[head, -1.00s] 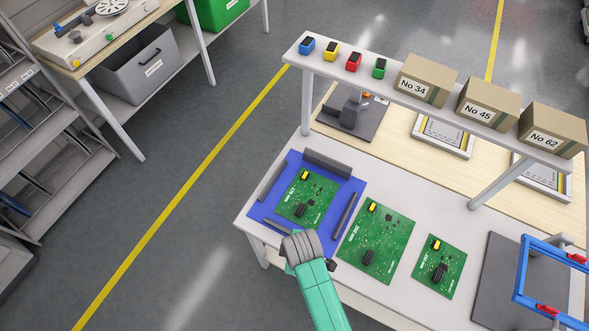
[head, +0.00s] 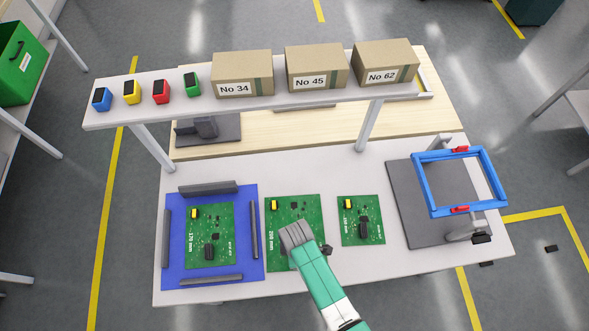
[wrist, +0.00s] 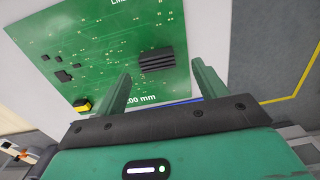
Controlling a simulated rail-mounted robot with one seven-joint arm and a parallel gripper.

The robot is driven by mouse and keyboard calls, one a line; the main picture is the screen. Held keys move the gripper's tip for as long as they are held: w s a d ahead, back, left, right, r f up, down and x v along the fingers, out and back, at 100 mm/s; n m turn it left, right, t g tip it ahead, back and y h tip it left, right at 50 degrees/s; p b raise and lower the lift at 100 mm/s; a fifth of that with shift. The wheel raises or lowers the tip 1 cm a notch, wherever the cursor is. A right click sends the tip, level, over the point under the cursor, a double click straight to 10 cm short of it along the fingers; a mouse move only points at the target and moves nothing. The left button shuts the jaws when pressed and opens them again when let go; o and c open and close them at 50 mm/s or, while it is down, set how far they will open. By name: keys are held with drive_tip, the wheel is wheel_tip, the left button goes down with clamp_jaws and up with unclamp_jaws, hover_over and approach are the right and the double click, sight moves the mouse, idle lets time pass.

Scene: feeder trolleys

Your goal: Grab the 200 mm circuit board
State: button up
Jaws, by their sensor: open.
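The 200 mm circuit board (head: 285,212) is green and lies flat on the white bench, between two smaller green boards. My arm covers its lower middle in the head view. In the wrist view the board (wrist: 100,45) fills the upper left, with a black finned part, a yellow part and a partly hidden label ending in "00 mm". My gripper (wrist: 162,76) is open and empty, its two green fingers apart over the label edge of the board. I cannot tell how high the fingertips are above it.
A 170 mm board (head: 225,222) lies on a blue mat (head: 176,270) with dark bars around it. A smaller board (head: 347,235) lies to the right, then a grey plate with a blue frame (head: 424,184). A shelf (head: 190,108) with boxes spans the back.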

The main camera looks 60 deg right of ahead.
wheel_tip(320, 180, down, 3)
drive_tip(key=shift+w+d+f, duration=0.1)
drive_tip(key=c, duration=1.4)
drive_tip(key=shift+r, duration=0.7)
wheel_tip(320, 180, up, 2)
drive_tip(key=shift+r, duration=0.2)
drive_tip(key=s+a+r, duration=0.1)
drive_tip(key=s+a, duration=1)
drive_tip(key=shift+s+r+p, duration=0.15)
drive_tip(key=shift+r+p, duration=0.05)
drive_tip(key=shift+p, duration=0.1)
